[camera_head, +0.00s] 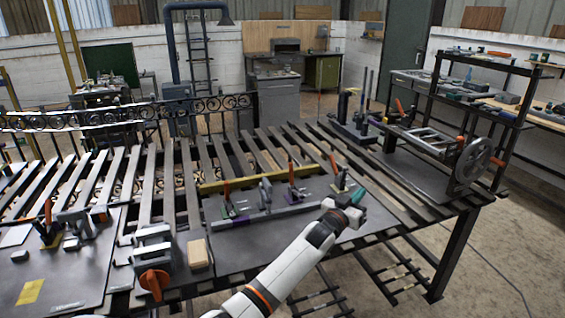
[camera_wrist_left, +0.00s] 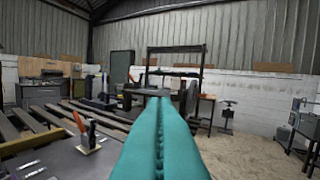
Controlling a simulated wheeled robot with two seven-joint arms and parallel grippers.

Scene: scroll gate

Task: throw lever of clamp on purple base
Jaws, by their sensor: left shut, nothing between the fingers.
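Several toggle clamps with orange levers stand around the long grey bar (camera_head: 262,212) on the dark plate of the slatted table. A third clamp (camera_head: 338,172) with a raised orange lever is behind my left gripper (camera_head: 357,193). My left gripper's teal fingers are shut and empty, above the plate's right side, apart from the clamps. They fill the middle of the left wrist view (camera_wrist_left: 158,110). My right gripper is out of view.
A grey vise with an orange knob (camera_head: 154,280) and a wooden block (camera_head: 198,253) are at the front left. A frame with a handwheel (camera_head: 473,160) stands at the table's right end. A yellow bar (camera_head: 255,178) lies behind the clamps.

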